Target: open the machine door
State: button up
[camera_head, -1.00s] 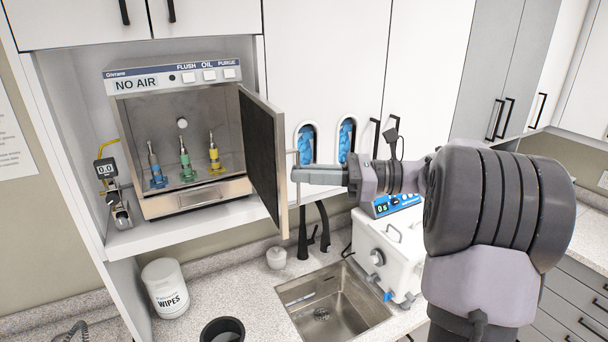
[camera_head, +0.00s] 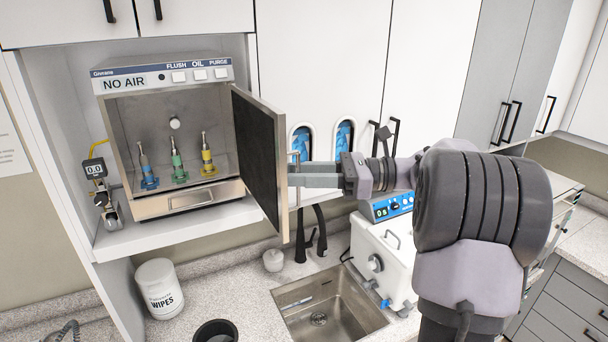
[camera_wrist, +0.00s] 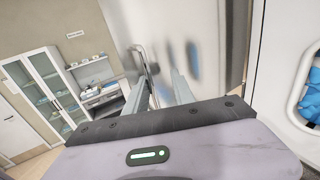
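The machine (camera_head: 165,73) is a steel box marked "NO AIR", set in a wall niche. Its door (camera_head: 262,155), hinged on the right, stands wide open and juts out toward me. Three coloured handpiece holders show inside. My gripper (camera_head: 290,180) is at the outer face of the door, near its free edge. In the wrist view the two fingers (camera_wrist: 160,84) are apart, with the thin door handle (camera_wrist: 152,66) between them and close to the left finger. The shiny outer face of the door fills the area beyond. Finger contact with the handle is unclear.
Below are a sink (camera_head: 330,308) with a black faucet (camera_head: 302,238), a wipes tub (camera_head: 160,288) and a dark cup (camera_head: 215,331). A white box-shaped device (camera_head: 383,262) stands right of the sink, under my arm. Glove dispensers (camera_head: 344,140) are in the cabinet panel behind.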

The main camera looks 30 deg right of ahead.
jog(key=p+v, duration=1.1)
jog(key=v, duration=0.6)
jog(key=shift+s, duration=0.6)
jog(key=shift+d+r, duration=0.1)
jog(key=shift+d, duration=0.1)
